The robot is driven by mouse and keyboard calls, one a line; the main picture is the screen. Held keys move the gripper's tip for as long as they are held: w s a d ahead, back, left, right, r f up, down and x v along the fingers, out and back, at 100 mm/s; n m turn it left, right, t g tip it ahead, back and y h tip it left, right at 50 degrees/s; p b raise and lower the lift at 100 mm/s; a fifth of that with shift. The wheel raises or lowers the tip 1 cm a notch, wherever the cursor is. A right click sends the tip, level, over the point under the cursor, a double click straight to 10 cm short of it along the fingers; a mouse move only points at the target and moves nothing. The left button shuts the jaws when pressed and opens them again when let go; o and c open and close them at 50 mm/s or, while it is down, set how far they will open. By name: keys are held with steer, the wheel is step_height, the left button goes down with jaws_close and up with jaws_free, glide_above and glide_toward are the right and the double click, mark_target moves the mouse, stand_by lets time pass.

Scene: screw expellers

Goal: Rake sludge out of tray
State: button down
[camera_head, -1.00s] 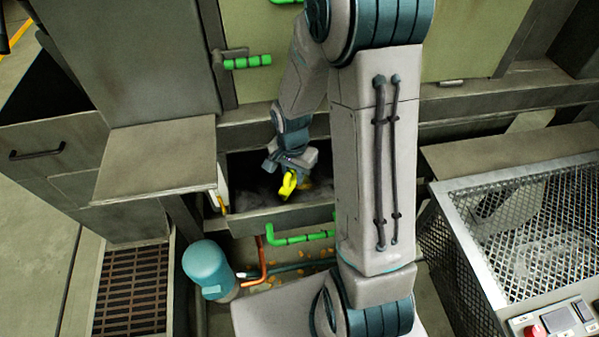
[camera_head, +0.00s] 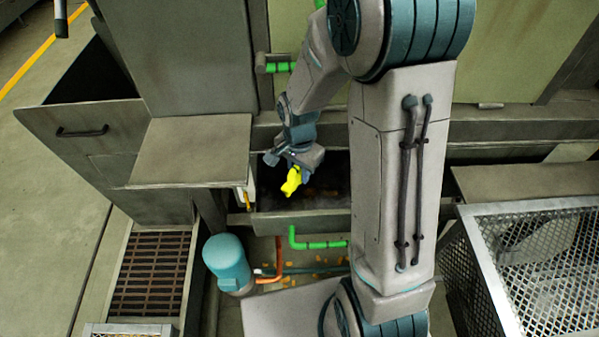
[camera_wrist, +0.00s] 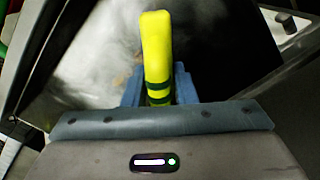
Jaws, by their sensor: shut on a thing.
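The tray (camera_head: 300,203) is a grey open drawer in the machine's front, with a dark inside and a few brownish bits showing. My gripper (camera_head: 297,172) is over the tray and shut on a yellow handle (camera_head: 291,182), likely the rake's. In the wrist view the yellow handle (camera_wrist: 156,55) has dark green bands and stands up between the blue fingers (camera_wrist: 158,90). The rake's head does not show. A grey-white smooth area (camera_wrist: 105,55), with some brown low down, lies beyond the handle. My arm hides the tray's right end.
A blue-green cylinder (camera_head: 227,262) and orange pipe stand below the tray, with orange crumbs (camera_head: 325,262) on the floor. A flat grey shelf (camera_head: 192,150) juts out at left. A mesh-topped bin (camera_head: 540,255) stands at right. A floor grate (camera_head: 152,275) is at lower left.

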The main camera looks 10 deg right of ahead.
steer(key=shift+r+p, duration=1.25)
steer(key=shift+r, duration=0.85)
steer(key=shift+r, duration=0.1)
